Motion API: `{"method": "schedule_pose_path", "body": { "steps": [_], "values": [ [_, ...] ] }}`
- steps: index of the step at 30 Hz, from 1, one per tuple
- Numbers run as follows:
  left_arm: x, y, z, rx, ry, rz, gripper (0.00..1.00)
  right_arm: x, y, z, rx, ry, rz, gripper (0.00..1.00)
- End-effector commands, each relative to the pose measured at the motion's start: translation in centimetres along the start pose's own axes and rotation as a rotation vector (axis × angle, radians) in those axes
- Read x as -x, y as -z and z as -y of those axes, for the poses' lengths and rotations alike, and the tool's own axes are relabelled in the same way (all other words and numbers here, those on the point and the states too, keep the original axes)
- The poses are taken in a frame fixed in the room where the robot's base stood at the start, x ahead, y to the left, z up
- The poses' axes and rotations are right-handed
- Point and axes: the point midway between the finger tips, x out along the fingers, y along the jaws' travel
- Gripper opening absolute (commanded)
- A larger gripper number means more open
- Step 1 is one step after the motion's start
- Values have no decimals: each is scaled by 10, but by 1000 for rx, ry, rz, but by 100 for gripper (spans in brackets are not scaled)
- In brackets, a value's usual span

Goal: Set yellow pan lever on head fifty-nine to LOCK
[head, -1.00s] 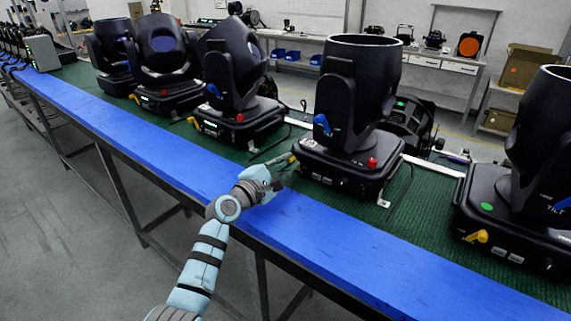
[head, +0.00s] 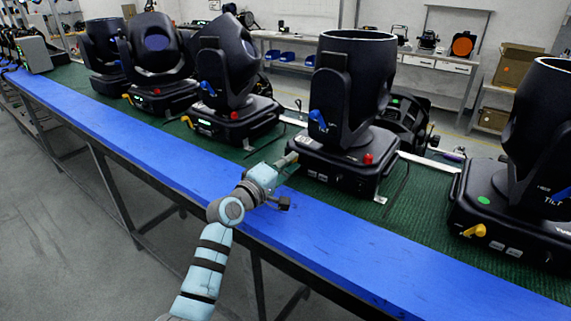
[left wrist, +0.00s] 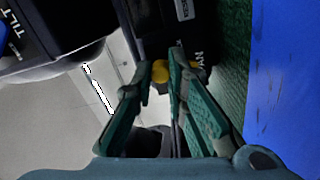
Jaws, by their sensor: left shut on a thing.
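A black moving head (head: 345,110) with a blue tilt lever (head: 318,121) and a red button stands on the bench in front of my left arm. Its number is not readable. My left gripper (head: 287,161) is at the near left corner of its base and covers the lever there in the head view. In the left wrist view the green fingers (left wrist: 162,68) are shut on the yellow pan lever (left wrist: 160,73), beside the lettering PAN on the black base (left wrist: 185,30). I cannot read the lever's setting. My right gripper is not in view.
Another head (head: 535,165) with its own yellow lever (head: 474,230) stands to the right. Several more heads stand in a row to the left. A blue strip (head: 350,249) runs along the bench's front edge and is clear. Green matting (head: 420,225) lies between the heads.

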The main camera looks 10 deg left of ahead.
Motion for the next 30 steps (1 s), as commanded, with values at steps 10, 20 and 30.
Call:
{"method": "schedule_pose_path", "body": {
  "steps": [10,20,30],
  "values": [
    [0,-8,6,-213,7,5,0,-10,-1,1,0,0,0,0],
    [0,-10,5,-284,7,5,0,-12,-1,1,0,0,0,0],
    [0,-11,6,-287,9,6,0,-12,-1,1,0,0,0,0]
  ]
}}
